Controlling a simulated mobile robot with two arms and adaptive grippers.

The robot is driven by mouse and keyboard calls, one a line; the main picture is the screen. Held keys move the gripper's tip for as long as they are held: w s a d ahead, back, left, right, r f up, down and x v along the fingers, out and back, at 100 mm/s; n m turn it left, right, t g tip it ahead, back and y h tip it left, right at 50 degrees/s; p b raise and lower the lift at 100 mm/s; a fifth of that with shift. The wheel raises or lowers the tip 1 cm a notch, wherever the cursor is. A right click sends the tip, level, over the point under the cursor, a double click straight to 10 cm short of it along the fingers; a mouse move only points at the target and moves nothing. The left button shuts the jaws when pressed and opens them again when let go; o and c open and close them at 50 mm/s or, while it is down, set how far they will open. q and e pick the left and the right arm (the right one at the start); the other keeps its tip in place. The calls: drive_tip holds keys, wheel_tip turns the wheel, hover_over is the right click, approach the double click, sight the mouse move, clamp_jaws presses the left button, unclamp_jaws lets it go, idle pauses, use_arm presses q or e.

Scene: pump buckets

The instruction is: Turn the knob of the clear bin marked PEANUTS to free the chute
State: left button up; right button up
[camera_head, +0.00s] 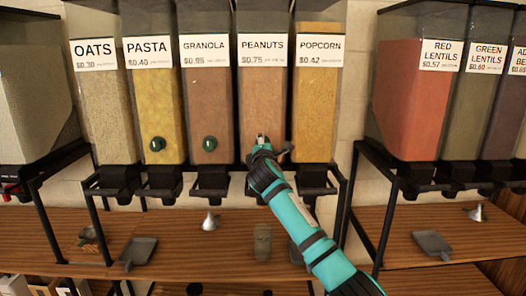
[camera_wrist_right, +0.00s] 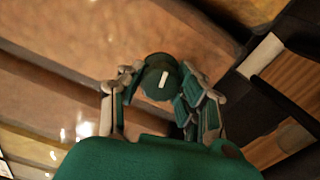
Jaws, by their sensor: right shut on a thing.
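The clear bin marked PEANUTS (camera_head: 262,98) hangs in the rack, second from the right in its row, filled with tan contents. My right gripper (camera_head: 262,140) is at the lower front of this bin, its arm coming in from the lower right. In the right wrist view its fingers (camera_wrist_right: 158,88) are shut on a round dark green knob (camera_wrist_right: 161,68) with a white mark, one finger on each side. In the head view my gripper hides this knob and part of the chute below. My left gripper is not in view.
The PASTA bin (camera_head: 152,100) and GRANOLA bin (camera_head: 207,100) beside it have green knobs. The POPCORN bin (camera_head: 316,110) is close on the right. Black chutes project below the bins. A wooden shelf (camera_head: 180,230) underneath holds a scoop (camera_head: 139,252), a small funnel (camera_head: 210,221) and a jar (camera_head: 262,242).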

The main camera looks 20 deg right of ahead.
drive_tip(key=m+b, duration=0.2)
drive_tip(key=m, duration=0.1)
drive_tip(key=shift+r+m, duration=0.15)
drive_tip(key=shift+m, duration=0.25)
drive_tip(key=m+b, duration=0.1)
drive_tip(key=m, duration=0.2)
drive_tip(key=shift+m+b, duration=0.3)
drive_tip(key=shift+b, duration=0.05)
drive_tip(key=m+b, duration=0.1)
drive_tip(key=m, duration=0.2)
drive_tip(key=shift+m, duration=0.3)
drive_tip(key=shift+r+m+b, duration=0.2)
drive_tip(key=shift+m+b, duration=0.6)
drive_tip(key=shift+m, duration=0.8)
drive_tip(key=o, duration=1.2)
drive_tip(key=shift+w+f, duration=0.2)
drive_tip(key=shift+f, duration=0.1)
